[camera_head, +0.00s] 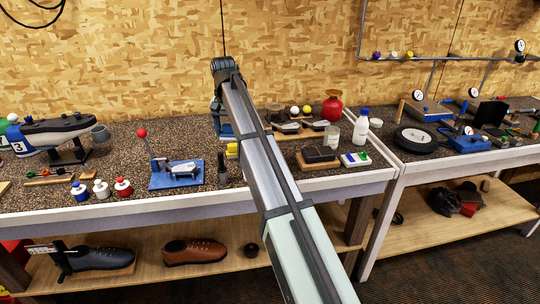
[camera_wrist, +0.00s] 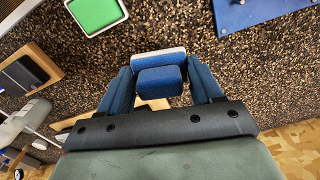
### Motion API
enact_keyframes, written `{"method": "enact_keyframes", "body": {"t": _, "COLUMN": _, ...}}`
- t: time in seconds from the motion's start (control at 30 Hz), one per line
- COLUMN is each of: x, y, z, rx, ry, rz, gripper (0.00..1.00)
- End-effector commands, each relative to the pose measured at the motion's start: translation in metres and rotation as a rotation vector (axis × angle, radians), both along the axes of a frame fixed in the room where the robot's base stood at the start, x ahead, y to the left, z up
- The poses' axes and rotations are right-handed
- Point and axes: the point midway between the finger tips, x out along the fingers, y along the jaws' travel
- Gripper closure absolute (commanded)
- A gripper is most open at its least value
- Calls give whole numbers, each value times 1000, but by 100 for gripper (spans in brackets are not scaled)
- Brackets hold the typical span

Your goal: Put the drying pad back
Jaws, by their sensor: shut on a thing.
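A blue block with a pale white strip along its far side, which looks like the drying pad (camera_wrist: 160,58), sits between the fingers of my gripper (camera_wrist: 161,86) in the wrist view. The fingers are shut on it from left and right. The speckled counter (camera_wrist: 180,25) lies below; I cannot tell whether the pad touches it. In the head view my arm hides most of the gripper and the pad. A white-rimmed tray with a green inside (camera_wrist: 96,12) is at the upper left of the wrist view, apart from the gripper.
A blue plate with a red-knobbed lever (camera_head: 177,174) stands left of my arm. Right of it are a wooden block with a dark top (camera_head: 319,158), a white bottle with a blue cap (camera_head: 361,127) and a red can (camera_head: 332,107). Bare counter shows around the gripper.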

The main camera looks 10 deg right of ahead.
Motion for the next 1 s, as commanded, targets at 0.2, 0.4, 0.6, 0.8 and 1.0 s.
{"method": "enact_keyframes", "body": {"t": 0.2, "x": 15, "y": -79, "z": -2, "rx": -1, "ry": 3, "rz": -101, "gripper": 66}}
{"method": "enact_keyframes", "body": {"t": 0.4, "x": 21, "y": -129, "z": -3, "rx": -2, "ry": 4, "rz": -142, "gripper": 66}}
{"method": "enact_keyframes", "body": {"t": 0.6, "x": 27, "y": -150, "z": -3, "rx": -3, "ry": 2, "rz": -54, "gripper": 66}}
{"method": "enact_keyframes", "body": {"t": 0.8, "x": 28, "y": -150, "z": -3, "rx": -3, "ry": -3, "rz": 92, "gripper": 66}}
{"method": "enact_keyframes", "body": {"t": 1.0, "x": 29, "y": -150, "z": -4, "rx": -4, "ry": -5, "rz": 193, "gripper": 66}}
